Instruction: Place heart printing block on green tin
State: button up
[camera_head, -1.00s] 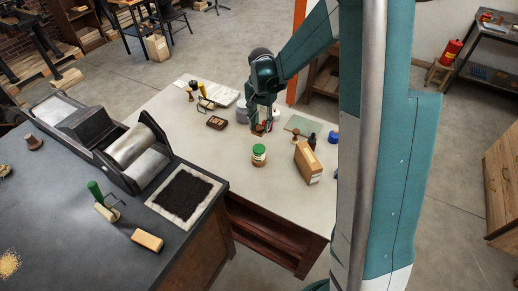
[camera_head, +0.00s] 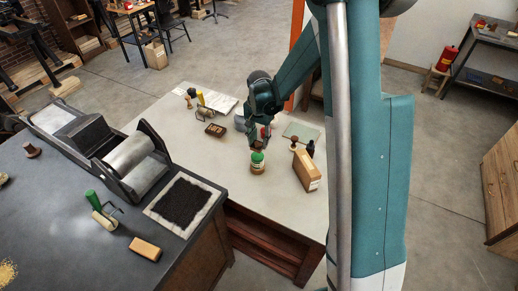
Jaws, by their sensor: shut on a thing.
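The green tin (camera_head: 257,168) stands upright on the pale table, a small jar-like can with a green top. My gripper (camera_head: 261,142) is directly above it, pointing down, shut on a small reddish-brown block (camera_head: 258,145), which I take to be the heart printing block. The block is at or just above the tin's top; whether they touch I cannot tell. Its printed face is hidden and the fingers partly cover it.
A cardboard box (camera_head: 305,170) stands close right of the tin, with a brown-handled stamp (camera_head: 294,142) and dark bottle (camera_head: 310,148) behind it. The table left of the tin is clear.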

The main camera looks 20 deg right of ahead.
aim_at(259, 148)
jog(key=shift+f, duration=0.35)
jog(key=shift+f, duration=2.05)
jog(key=shift+f, duration=0.2)
jog(key=o, duration=0.9)
jog(key=shift+c, duration=0.2)
jog(key=shift+r, duration=0.2)
jog(key=shift+r, duration=6)
